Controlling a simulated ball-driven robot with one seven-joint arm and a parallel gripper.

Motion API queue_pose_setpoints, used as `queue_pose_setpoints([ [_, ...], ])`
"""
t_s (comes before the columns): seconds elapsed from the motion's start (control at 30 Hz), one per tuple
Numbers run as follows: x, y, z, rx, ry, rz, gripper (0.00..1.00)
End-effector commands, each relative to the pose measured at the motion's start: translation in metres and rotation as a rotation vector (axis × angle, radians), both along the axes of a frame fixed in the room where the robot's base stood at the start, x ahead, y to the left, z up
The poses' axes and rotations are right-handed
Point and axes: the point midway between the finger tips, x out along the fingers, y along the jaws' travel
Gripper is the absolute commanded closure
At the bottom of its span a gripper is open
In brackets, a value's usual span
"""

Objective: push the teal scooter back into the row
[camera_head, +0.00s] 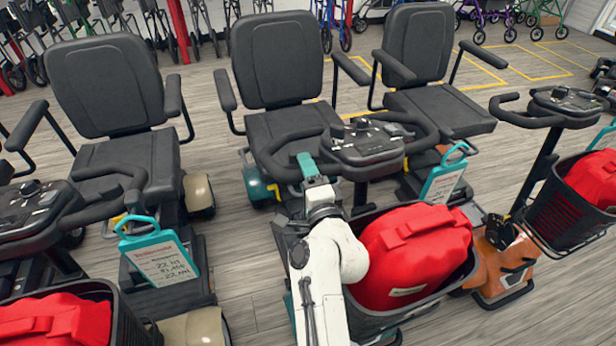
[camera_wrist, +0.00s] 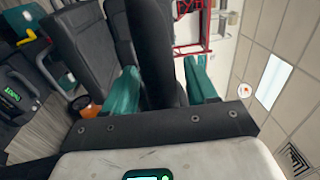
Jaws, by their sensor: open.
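The teal scooter (camera_head: 259,188) is the middle one, with a teal rear fender, black seat and black handlebar; a red bag (camera_head: 415,250) fills its front basket. My arm reaches up in front of it, left of the basket. My gripper (camera_head: 306,168) is open at the left side of its handlebar. In the wrist view the teal fingers of my gripper (camera_wrist: 163,75) stand on either side of a black bar, apparently the handlebar grip. I cannot tell whether either finger touches it. Much of the scooter's front body is hidden behind my arm and the basket.
A scooter with a cream fender (camera_head: 199,192) stands to the left, and an orange scooter (camera_head: 503,262) to the right. Both have teal-framed tags. Walkers (camera_head: 160,25) line the back behind the seats. Bare wood floor with yellow lines (camera_head: 520,62) lies at the back right.

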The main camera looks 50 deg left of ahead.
Motion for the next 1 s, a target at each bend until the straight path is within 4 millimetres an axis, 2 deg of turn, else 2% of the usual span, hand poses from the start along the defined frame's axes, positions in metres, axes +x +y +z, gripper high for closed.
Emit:
queue_pose_setpoints([
  [0.17, -0.005, -0.013, -0.001, -0.001, 0.000, -0.001, 0.43],
  [0.6, -0.034, -0.084, -0.006, -0.002, 0.003, -0.001, 0.43],
  [0.8, -0.040, -0.098, -0.006, -0.001, 0.001, 0.000, 0.43],
  [1.0, -0.041, -0.099, -0.006, -0.002, 0.001, 0.001, 0.43],
])
